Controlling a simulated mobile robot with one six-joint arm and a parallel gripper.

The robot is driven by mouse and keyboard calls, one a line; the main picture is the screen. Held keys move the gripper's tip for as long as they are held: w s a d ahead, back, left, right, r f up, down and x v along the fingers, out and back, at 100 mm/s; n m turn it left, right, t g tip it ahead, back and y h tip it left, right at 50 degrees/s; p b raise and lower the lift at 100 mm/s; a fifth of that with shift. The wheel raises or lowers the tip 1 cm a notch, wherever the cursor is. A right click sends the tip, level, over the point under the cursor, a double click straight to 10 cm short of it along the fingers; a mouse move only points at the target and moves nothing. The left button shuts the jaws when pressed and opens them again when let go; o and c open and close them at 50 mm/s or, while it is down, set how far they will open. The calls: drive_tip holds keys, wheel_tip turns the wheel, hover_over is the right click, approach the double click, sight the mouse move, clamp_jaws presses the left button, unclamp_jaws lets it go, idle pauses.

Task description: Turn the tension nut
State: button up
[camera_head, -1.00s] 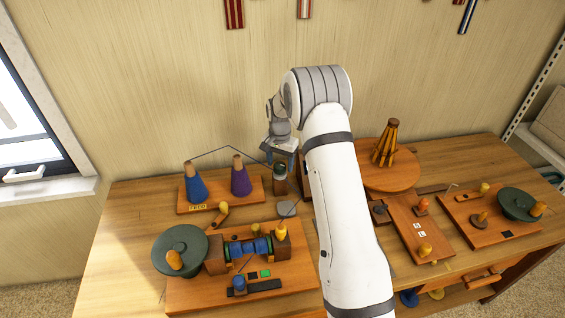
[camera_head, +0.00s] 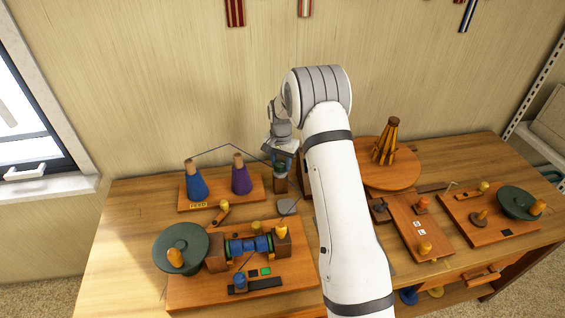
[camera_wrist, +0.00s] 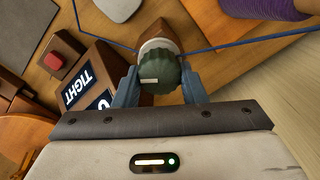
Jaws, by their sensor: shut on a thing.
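The tension nut (camera_wrist: 160,70) is a dark green ribbed knob with a pale mark on its face, seen in the wrist view. It sits on a brown wooden post (camera_head: 281,185) right of the two thread cones. My gripper (camera_wrist: 158,88) is shut on the nut, with one blue-grey finger on each side of it. In the head view my gripper (camera_head: 281,160) comes down over the post and covers much of the nut. A blue thread (camera_wrist: 225,47) runs past the nut. A block with a label reading TIGHT (camera_wrist: 82,88) stands beside it; its second label is partly hidden.
A blue cone (camera_head: 196,185) and a purple cone (camera_head: 241,178) stand left of the post. A winder with a green wheel (camera_head: 180,247) is in front. A round wooden turntable (camera_head: 385,178) and other boards lie to the right. A red button (camera_wrist: 54,60) is near the labelled block.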

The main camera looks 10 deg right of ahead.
idle(0.3)
drive_tip(key=shift+n, duration=0.3)
idle(0.3)
drive_tip(key=shift+a+f+n+b, duration=0.15)
drive_tip(key=shift+n+b, duration=0.25)
drive_tip(key=shift+b, duration=0.2)
drive_tip(key=shift+f+n+b, duration=0.1)
drive_tip(key=shift+n+b, duration=0.7)
drive_tip(key=shift+n, duration=0.2)
drive_tip(key=n+b, duration=0.1)
drive_tip(key=n, duration=0.1)
drive_tip(key=shift+n, duration=0.4)
drive_tip(key=n+b, duration=0.1)
drive_tip(key=n, duration=0.2)
drive_tip(key=shift+a+n+b, duration=0.1)
drive_tip(key=shift+n+b, duration=0.2)
drive_tip(key=shift+b, duration=0.1)
drive_tip(key=shift+s+n+b, duration=0.1)
drive_tip(key=shift+n+b, duration=0.5)
drive_tip(key=shift+n, duration=1.5)
